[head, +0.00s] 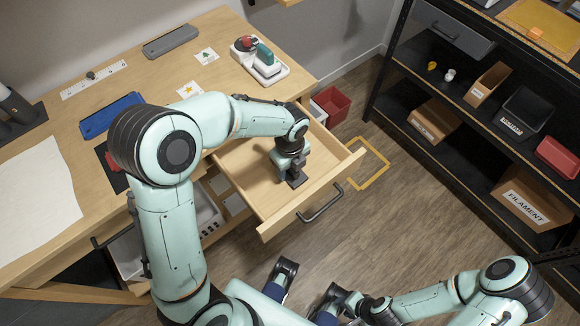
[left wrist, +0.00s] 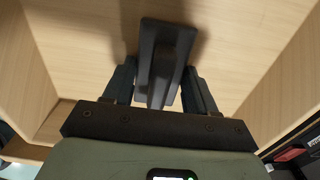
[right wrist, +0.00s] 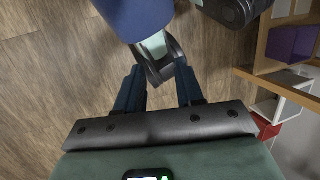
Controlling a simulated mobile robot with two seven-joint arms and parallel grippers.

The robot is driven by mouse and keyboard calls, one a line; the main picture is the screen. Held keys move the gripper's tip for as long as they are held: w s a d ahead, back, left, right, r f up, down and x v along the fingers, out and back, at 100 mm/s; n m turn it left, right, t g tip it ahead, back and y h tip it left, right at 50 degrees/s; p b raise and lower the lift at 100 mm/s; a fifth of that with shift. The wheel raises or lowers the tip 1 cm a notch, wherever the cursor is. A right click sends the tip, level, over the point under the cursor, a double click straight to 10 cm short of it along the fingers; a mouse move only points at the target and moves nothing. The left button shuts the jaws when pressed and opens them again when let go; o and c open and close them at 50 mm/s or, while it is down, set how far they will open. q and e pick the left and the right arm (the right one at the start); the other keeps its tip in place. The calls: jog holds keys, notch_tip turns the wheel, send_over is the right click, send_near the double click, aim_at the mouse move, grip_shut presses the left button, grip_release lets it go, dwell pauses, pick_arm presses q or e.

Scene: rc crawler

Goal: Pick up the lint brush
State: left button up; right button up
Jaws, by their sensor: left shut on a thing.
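The lint brush (left wrist: 165,60) is a dark grey piece with a raised bar along its middle, seen in the left wrist view between my left fingers. My left gripper (left wrist: 160,90) is shut on it. In the head view my left gripper (head: 291,170) points down into the open wooden drawer (head: 240,180), and the dark brush (head: 297,180) shows at its tips. I cannot tell whether the brush touches the drawer floor. My right gripper (right wrist: 160,88) is open over the floor, with what looks like my own body beyond its fingers.
The drawer's walls and front, with a dark handle (head: 320,204), surround the left gripper. The desk top (head: 140,150) holds a blue tray (head: 111,115), a white tray (head: 268,75) and a grey case (head: 171,41). A red bin (head: 331,105) and black shelves (head: 470,105) stand to the right.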

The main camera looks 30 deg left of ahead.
pick_arm(q)
notch_tip(320, 180, up, 20)
jog(key=p, duration=0.3)
jog(key=shift+p, duration=0.3)
jog(key=shift+o, duration=0.8)
jog(key=shift+c, duration=0.2)
jog(key=shift+a, duration=0.1)
